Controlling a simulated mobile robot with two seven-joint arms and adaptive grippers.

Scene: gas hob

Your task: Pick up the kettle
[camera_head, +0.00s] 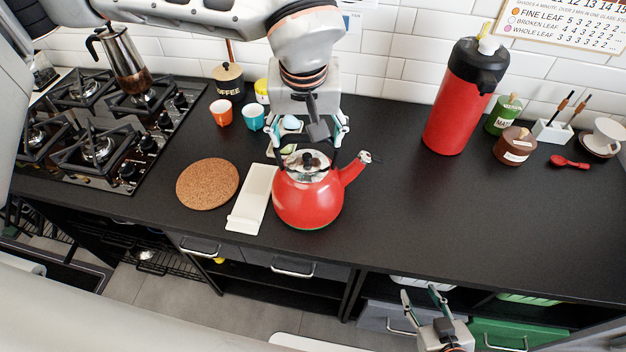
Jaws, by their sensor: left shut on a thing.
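The red kettle (305,202) has a shiny lid and a spout pointing to the upper right. It is upright at the front part of the black counter (450,215); I cannot tell whether its base touches the counter. My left gripper (308,143) comes down from above, behind the lid, and is shut on the kettle's dark handle, which is largely hidden by the fingers. My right gripper (424,296) is low in front of the counter edge, with its fingers apart and empty.
A white spoon rest (250,200) and a round cork mat (207,184) lie left of the kettle. The gas hob (105,150) with a moka pot (124,60) is further left. A red flask (459,105) and jars stand at the back right. The counter right of the kettle is clear.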

